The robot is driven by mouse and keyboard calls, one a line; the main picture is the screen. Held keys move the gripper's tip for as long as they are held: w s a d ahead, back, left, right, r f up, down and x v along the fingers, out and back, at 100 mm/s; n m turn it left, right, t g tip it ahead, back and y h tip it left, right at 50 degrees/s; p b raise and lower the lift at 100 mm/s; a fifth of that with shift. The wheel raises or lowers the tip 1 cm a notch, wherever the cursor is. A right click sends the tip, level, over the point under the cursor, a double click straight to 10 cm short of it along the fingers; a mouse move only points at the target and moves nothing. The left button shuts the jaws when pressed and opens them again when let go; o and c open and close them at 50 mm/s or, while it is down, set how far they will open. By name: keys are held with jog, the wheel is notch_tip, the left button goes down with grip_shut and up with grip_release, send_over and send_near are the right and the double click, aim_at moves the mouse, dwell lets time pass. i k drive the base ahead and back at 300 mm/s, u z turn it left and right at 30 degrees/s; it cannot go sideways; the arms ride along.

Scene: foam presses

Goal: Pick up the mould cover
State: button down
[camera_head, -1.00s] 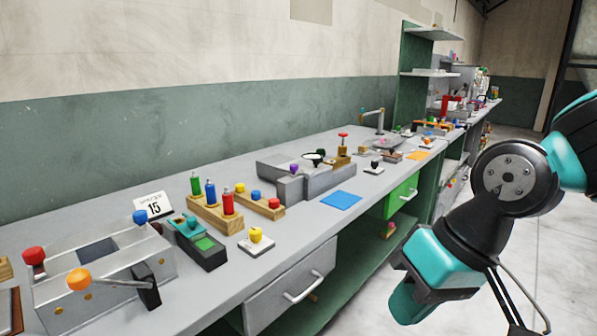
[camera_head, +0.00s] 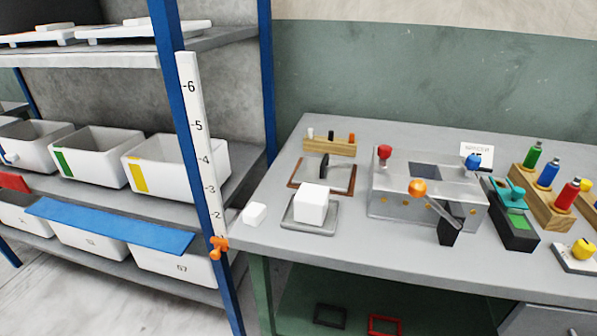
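A flat grey plate with an upright black handle (camera_head: 324,166) lies inside a thin brown frame (camera_head: 349,188) on the left part of the grey bench. It looks like the mould cover, though I cannot be sure. To its right stands a metal box-shaped press (camera_head: 391,202) with a dark opening in its top, a red knob, a blue knob and an orange-ended lever. In front of the plate, a white block (camera_head: 312,203) rests on a small grey pad. My gripper is not in this view.
A smaller white block (camera_head: 254,214) lies near the bench's left end. A wooden rack (camera_head: 331,145) stands behind the plate, and coloured bottles (camera_head: 548,173) stand at the right. A blue-posted shelf (camera_head: 168,80) with white bins adjoins the left. The bench front is mostly clear.

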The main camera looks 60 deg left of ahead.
aim_at(335, 174)
jog(key=u, duration=2.1)
jog(key=i, duration=1.45)
jog(key=z, duration=0.7)
